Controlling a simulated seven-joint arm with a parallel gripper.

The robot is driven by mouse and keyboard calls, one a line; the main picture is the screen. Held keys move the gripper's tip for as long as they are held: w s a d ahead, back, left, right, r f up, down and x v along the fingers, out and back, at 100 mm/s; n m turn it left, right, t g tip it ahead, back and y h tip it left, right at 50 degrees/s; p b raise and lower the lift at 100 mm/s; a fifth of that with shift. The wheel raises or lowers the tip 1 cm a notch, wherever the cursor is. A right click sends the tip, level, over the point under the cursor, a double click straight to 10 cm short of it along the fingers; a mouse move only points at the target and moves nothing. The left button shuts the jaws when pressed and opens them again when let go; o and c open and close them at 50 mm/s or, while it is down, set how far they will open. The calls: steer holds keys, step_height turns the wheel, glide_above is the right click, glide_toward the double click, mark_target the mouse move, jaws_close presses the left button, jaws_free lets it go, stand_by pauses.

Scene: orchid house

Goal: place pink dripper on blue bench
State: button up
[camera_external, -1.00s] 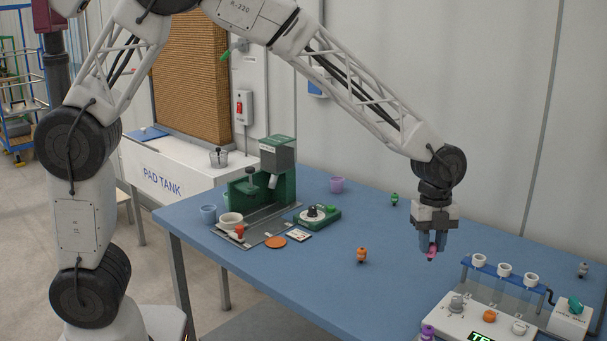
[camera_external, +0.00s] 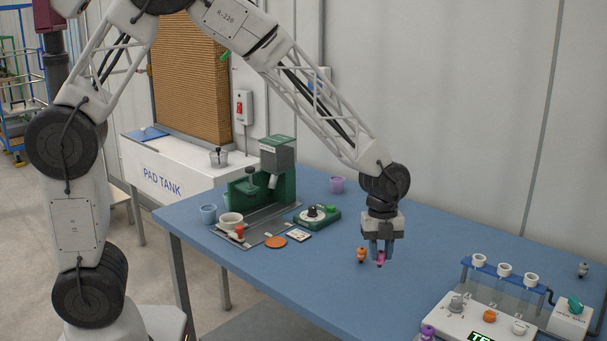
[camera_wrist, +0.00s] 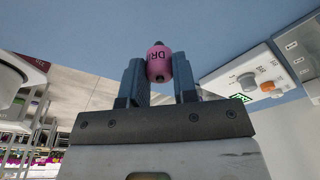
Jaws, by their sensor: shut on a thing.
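The pink dripper (camera_external: 380,259) is between the fingers of my gripper (camera_external: 377,254), which is shut on it. In the wrist view the pink dripper (camera_wrist: 159,64) shows dark lettering and a dark tip, with a finger of my gripper (camera_wrist: 158,80) on each side. In the external view it is low over the blue bench (camera_external: 300,280), just right of an orange dripper (camera_external: 361,254). I cannot tell whether its lower end touches the bench.
A green press (camera_external: 270,185), a green dial box (camera_external: 317,214) and an orange disc (camera_external: 275,242) are to the left. A white console (camera_external: 470,325) and a rack of white cups (camera_external: 504,270) are to the right. The bench front below my gripper is clear.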

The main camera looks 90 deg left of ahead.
steer(key=w+a, duration=0.1)
steer(key=w, duration=0.4)
steer(key=w+a+f, duration=0.1)
steer(key=w, duration=0.4)
steer(key=w+a, duration=0.1)
steer(key=w, duration=0.4)
steer(key=shift+w+f, duration=0.25)
steer(key=shift+w, duration=0.15)
steer(key=shift+f, duration=1.7)
steer(key=shift+f, duration=0.15)
steer(key=o, duration=0.9)
steer(key=r, duration=0.4)
steer(key=a+r, duration=0.1)
steer(key=r, duration=0.7)
steer(key=shift+a+r, duration=0.1)
steer(key=shift+a, duration=0.25)
